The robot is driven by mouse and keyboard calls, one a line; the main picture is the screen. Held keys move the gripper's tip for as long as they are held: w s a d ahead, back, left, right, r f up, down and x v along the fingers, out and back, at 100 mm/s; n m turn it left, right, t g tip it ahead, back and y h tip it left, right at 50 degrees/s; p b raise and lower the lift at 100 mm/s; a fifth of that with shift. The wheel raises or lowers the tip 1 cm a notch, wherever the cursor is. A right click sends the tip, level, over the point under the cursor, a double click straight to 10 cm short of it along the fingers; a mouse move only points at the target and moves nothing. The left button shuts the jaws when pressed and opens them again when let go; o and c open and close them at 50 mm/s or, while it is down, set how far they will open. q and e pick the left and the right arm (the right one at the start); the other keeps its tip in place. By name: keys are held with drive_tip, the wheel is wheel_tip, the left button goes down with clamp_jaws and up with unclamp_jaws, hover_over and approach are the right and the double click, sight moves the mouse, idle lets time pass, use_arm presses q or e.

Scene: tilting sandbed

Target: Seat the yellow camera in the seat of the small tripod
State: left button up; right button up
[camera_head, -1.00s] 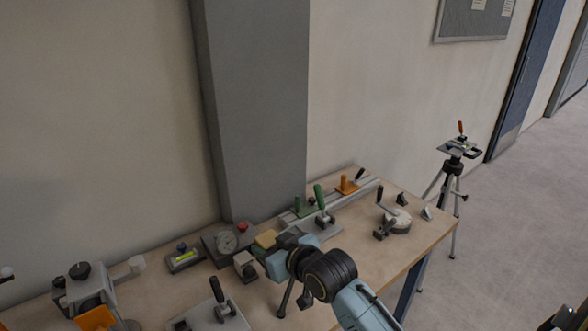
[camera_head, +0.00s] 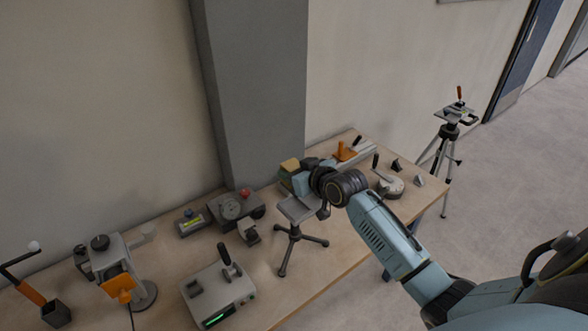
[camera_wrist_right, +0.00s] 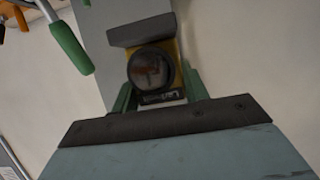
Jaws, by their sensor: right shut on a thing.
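The yellow camera (camera_head: 290,165) is held up above the table by my right gripper (camera_head: 288,175). In the right wrist view the yellow camera (camera_wrist_right: 181,48) shows its round dark lens, with the greenish fingers of my right gripper (camera_wrist_right: 157,98) on both sides of it. The small tripod (camera_head: 293,233) stands upright on the table on spread dark legs. Its grey top with the seat (camera_head: 296,208) lies below and slightly right of the camera in the head view, and they are apart. Seat details are too small to tell. My left gripper is out of view.
A grey device with a dial (camera_head: 232,207) and a small grey block (camera_head: 248,231) stand left of the tripod. A grey box with a black lever (camera_head: 218,293) is nearer. A large tripod (camera_head: 450,132) stands beyond the table. Bare table (camera_head: 345,240) lies right of the small tripod.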

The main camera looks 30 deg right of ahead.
drive_tip(key=shift+f+b, duration=0.4)
drive_tip(key=shift+f, duration=0.25)
wheel_tip(320, 180, down, 4)
drive_tip(key=b, duration=0.4)
drive_tip(key=shift+f+b, duration=0.15)
drive_tip(key=shift+b, duration=0.15)
drive_tip(key=shift+f+b, duration=0.65)
drive_tip(key=shift+f, duration=0.45)
drive_tip(key=o, duration=1.3)
drive_tip(key=shift+o, duration=0.3)
drive_tip(key=shift+f, duration=0.15)
drive_tip(key=shift+s, duration=0.1)
drive_tip(key=v, duration=1.3)
